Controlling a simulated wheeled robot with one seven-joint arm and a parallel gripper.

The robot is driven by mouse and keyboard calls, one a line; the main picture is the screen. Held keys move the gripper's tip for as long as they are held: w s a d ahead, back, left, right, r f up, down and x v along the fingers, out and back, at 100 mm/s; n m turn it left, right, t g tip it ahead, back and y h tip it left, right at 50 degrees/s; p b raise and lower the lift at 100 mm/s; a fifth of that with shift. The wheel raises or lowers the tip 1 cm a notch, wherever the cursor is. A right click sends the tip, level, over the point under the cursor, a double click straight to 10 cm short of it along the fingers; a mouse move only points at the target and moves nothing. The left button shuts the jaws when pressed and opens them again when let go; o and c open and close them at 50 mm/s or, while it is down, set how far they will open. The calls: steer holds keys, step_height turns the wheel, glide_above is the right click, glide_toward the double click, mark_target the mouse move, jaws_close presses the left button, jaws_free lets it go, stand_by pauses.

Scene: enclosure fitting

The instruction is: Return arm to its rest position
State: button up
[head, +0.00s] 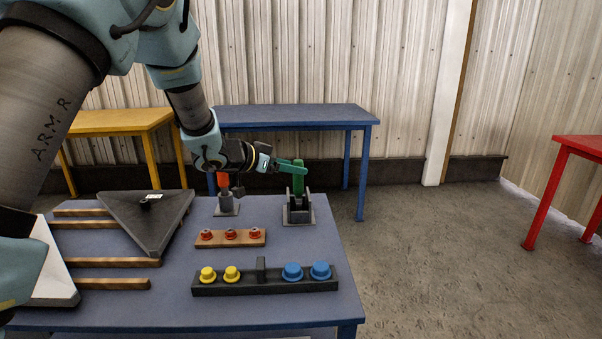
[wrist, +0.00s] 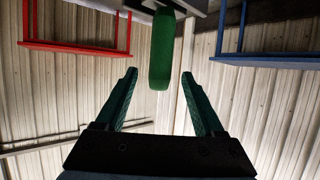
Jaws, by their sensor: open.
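My gripper (head: 289,165) is above the back of the blue-grey table (head: 180,318), beside the upright green handle (head: 299,180) of a grey lever fixture. In the wrist view my gripper (wrist: 160,100) has its two green fingers spread apart. The green handle (wrist: 162,50) shows in that view beyond the fingertips, roughly centred between them, with nothing gripped. In the head view the gripper overlaps the handle, so I cannot tell whether they touch.
A red-topped fixture (head: 224,182) stands left of the lever. Nearer are a wooden strip with red knobs (head: 230,238) and a dark rack (head: 265,284) with yellow and blue knobs. A dark wedge-shaped panel (head: 148,220) lies left. Blue (head: 290,116), yellow (head: 120,121) and red (head: 580,148) tables stand beyond.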

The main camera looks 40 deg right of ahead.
steer(key=w+a+n+t+y, duration=0.25)
steer(key=w+a, duration=0.25)
steer(key=a, duration=0.3)
steer(key=w+a+r+n+t+y, duration=0.1)
steer(key=w+a+n+t, duration=0.15)
steer(key=w+a, duration=0.4)
steer(key=w+a+n+t+y, duration=0.1)
steer(key=w+a+n+t, duration=0.15)
steer(key=a, duration=0.75)
steer(key=s+a+f+n+y, duration=0.2)
steer(key=s+a, duration=0.1)
steer(key=a, duration=0.6)
steer(key=s+a+f+n+g+y, duration=0.1)
steer(key=s+a+f+n+y, duration=0.1)
steer(key=a, duration=0.8)
steer(key=s+a+f+n+g+y, duration=0.1)
steer(key=s+a+n+y, duration=0.3)
steer(key=a, duration=0.5)
steer(key=shift+a+f+g+y+b, duration=0.2)
steer(key=shift+f+g+y+b, duration=0.05)
steer(key=shift+f+b, duration=0.15)
steer(key=s+a+f+n+g, duration=0.1)
steer(key=s+a+n+g, duration=0.1)
steer(key=s, duration=0.5)
steer(key=shift+s+a+g, duration=0.3)
steer(key=shift+s+a, duration=0.05)
steer(key=shift+a, duration=0.35)
